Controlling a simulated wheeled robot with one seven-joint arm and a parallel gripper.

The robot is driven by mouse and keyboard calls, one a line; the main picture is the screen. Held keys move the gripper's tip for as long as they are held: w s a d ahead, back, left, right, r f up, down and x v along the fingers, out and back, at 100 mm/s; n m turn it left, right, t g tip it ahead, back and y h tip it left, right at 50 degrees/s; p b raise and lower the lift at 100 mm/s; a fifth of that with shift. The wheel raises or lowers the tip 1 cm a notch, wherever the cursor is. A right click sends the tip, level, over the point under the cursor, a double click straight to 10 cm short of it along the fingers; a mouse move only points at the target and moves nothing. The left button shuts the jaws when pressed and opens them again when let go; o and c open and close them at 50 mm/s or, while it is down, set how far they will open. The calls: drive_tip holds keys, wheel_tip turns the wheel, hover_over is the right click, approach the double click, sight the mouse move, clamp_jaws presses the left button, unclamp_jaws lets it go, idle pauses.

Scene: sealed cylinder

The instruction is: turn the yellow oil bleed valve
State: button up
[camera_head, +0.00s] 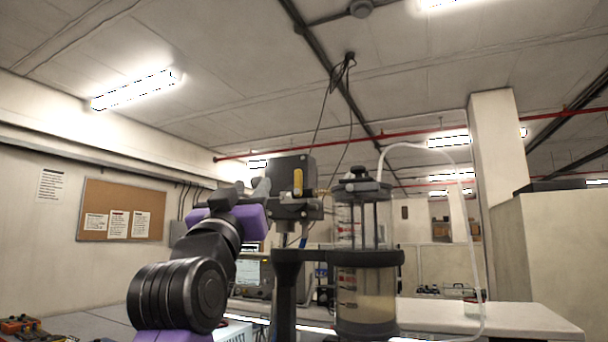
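The yellow oil bleed valve (297,181) is a small upright yellow handle on the front of a dark grey box-shaped unit. A brass-coloured fitting sits to its right, towards the cylinder. A clear sealed cylinder (365,300) with dark bands, rods and a dark cap stands right of the valve, with pale liquid in its lower part. My gripper (262,188) is at the end of my black and purple arm, just left of the valve in the picture. Its fingers are mostly hidden by my wrist, and I cannot tell whether they touch the unit or are open.
A dark stand (288,290) holds the cylinder by a ring. A clear hose (462,200) arches from the cylinder's top down to the right. A white counter (500,318) lies behind at right. A monitor-like device (252,275) stands behind my arm. Black cables hang from the ceiling above the unit.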

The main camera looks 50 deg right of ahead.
sight(297, 172)
drive_tip(key=s+d+r+m+g, duration=0.1)
drive_tip(key=g, duration=0.1)
drive_tip(key=s+d+m+g, duration=0.1)
drive_tip(key=d+g, duration=0.1)
drive_tip(key=s+d+r+m+g+h, duration=0.1)
drive_tip(key=d+m+g, duration=0.1)
drive_tip(key=shift+s+d+r+g, duration=0.25)
drive_tip(key=shift+s+r+g, duration=0.1)
drive_tip(key=shift+s+g, duration=0.05)
drive_tip(key=shift+d, duration=0.25)
drive_tip(key=p+x, duration=0.3)
drive_tip(key=x, duration=0.3)
drive_tip(key=shift+w+d+r, duration=0.2)
drive_tip(key=shift+w+d, duration=0.05)
drive_tip(key=shift+d, duration=0.35)
drive_tip(key=shift+c, duration=0.3)
clamp_jaws()
